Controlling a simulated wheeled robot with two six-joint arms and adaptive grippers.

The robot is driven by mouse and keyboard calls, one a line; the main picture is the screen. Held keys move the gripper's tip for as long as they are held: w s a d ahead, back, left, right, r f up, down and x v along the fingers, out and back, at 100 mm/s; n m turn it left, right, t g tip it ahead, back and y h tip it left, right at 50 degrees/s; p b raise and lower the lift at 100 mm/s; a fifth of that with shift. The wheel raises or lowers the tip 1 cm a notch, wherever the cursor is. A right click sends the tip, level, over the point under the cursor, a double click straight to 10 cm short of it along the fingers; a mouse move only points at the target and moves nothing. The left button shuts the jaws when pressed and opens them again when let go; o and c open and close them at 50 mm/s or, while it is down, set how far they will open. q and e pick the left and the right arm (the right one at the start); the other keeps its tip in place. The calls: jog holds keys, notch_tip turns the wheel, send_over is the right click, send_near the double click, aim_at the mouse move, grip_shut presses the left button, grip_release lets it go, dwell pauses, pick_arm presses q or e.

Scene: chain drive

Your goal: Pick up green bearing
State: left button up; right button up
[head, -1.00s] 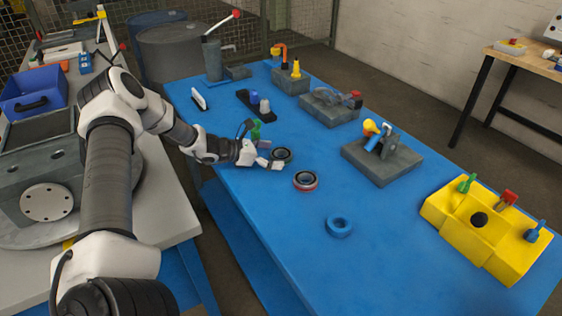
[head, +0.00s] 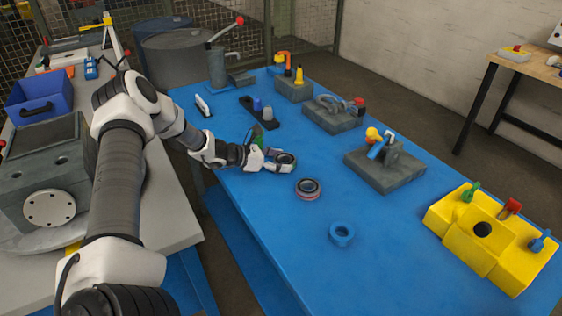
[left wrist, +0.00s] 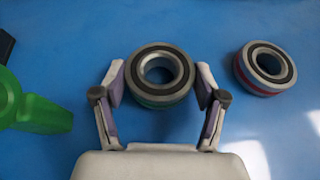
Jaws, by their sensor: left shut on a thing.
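The green bearing (left wrist: 160,76) is a grey and black ring with a green band low on its side. It sits between the two fingers of my left gripper (left wrist: 160,88) in the left wrist view, with the fingers closed on its sides. In the head view my left gripper (head: 284,163) holds the bearing (head: 285,158) at or just above the blue table; I cannot tell if it is lifted. My right gripper is not in view.
A red-banded bearing (head: 308,189) lies close by, also in the left wrist view (left wrist: 265,68). A blue ring (head: 342,234) lies nearer. A green object (left wrist: 35,110) is left of the gripper. A grey fixture (head: 385,167) and a yellow block (head: 482,233) stand right.

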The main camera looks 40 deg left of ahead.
pick_arm(q)
notch_tip(320, 180, up, 3)
jog(key=shift+r+p, duration=0.1)
jog(key=shift+p, duration=0.8)
jog(key=s+d, duration=0.1)
jog(key=d, duration=0.1)
jog(key=s+d+b, duration=0.1)
jog(key=s+d, duration=0.1)
jog(key=d, duration=0.1)
jog(key=s+d, duration=0.1)
jog(key=d, duration=0.2)
jog(key=shift+s+d+r, duration=0.15)
jog(key=shift+s+r, duration=0.1)
jog(key=shift+s, duration=0.1)
jog(key=s+d, duration=0.2)
jog(key=d, duration=0.1)
jog(key=s+d+p, duration=0.1)
jog(key=d, duration=0.1)
jog(key=shift+r, duration=0.4)
jog(key=shift+s+d, duration=0.15)
jog(key=shift+d, duration=0.2)
jog(key=shift+a+f, duration=0.1)
